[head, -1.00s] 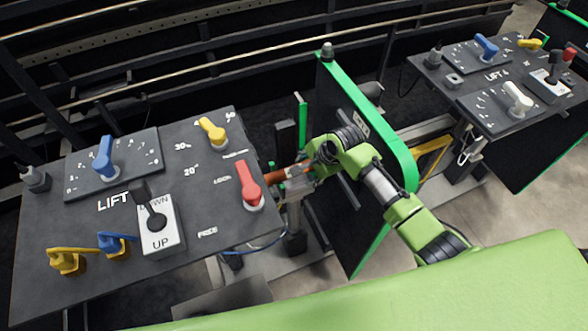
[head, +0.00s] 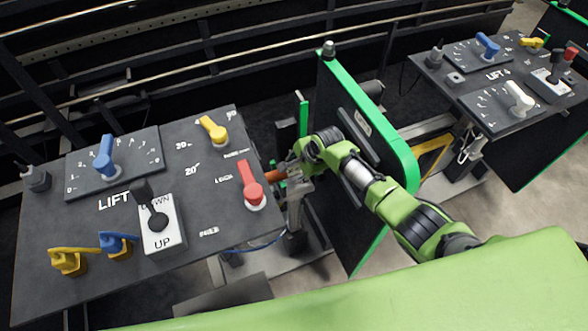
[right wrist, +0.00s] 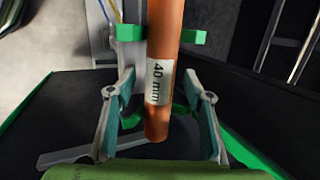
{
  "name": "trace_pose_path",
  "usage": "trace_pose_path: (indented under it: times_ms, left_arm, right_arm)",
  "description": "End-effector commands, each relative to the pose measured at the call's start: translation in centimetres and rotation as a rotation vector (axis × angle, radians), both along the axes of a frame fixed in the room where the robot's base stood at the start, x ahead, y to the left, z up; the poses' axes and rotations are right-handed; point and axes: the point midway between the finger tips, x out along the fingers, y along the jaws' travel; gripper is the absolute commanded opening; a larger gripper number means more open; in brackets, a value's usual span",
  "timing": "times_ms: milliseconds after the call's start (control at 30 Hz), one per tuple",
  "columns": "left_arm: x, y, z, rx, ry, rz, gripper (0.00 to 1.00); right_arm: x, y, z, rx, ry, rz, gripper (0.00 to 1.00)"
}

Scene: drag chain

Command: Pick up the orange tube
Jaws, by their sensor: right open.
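The orange tube (right wrist: 165,40) runs down from the top edge to the middle of the right wrist view. It carries a white "40 mm" label, and its lower end is free. My right gripper (right wrist: 160,88) is open, with one finger on each side of the tube; visible gaps separate them. In the head view, a short piece of the tube (head: 277,176) shows beside the right end of the left control panel. My right gripper (head: 295,176) is next to it, partly hidden by my arm. My left gripper is not in view.
A green bracket (right wrist: 188,37) sits by the tube in the wrist view. The left control panel (head: 90,210) has a red lever (head: 249,182) close to my gripper. A dark upright board with a green edge (head: 402,160) stands behind my right arm.

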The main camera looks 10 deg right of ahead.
Motion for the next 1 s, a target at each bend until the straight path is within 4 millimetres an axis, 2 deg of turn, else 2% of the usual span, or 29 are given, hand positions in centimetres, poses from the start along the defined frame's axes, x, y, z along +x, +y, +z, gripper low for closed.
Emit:
trace_pose_path:
  times_ms: [133,167,333,767,867,1000]
  left_arm:
    - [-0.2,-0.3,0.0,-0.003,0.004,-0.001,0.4]
    - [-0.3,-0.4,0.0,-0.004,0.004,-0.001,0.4]
    - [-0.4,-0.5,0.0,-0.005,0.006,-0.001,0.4]
    - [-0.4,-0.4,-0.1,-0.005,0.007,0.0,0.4]
    - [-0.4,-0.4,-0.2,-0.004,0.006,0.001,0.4]
    - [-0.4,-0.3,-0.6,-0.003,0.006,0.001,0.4]
  right_arm:
    - [0.0,0.0,0.0,0.0,0.0,0.0,0.47]
    - [0.0,0.0,0.0,0.0,0.0,0.0,0.44]
    - [0.0,0.0,0.0,0.0,0.0,0.0,0.0]
    - [0.1,0.1,0.5,0.002,-0.004,0.001,0.0]
    - [0.1,0.1,1.2,0.002,-0.004,0.001,0.0]
    - [0.2,0.1,3.1,0.003,-0.008,0.001,0.0]
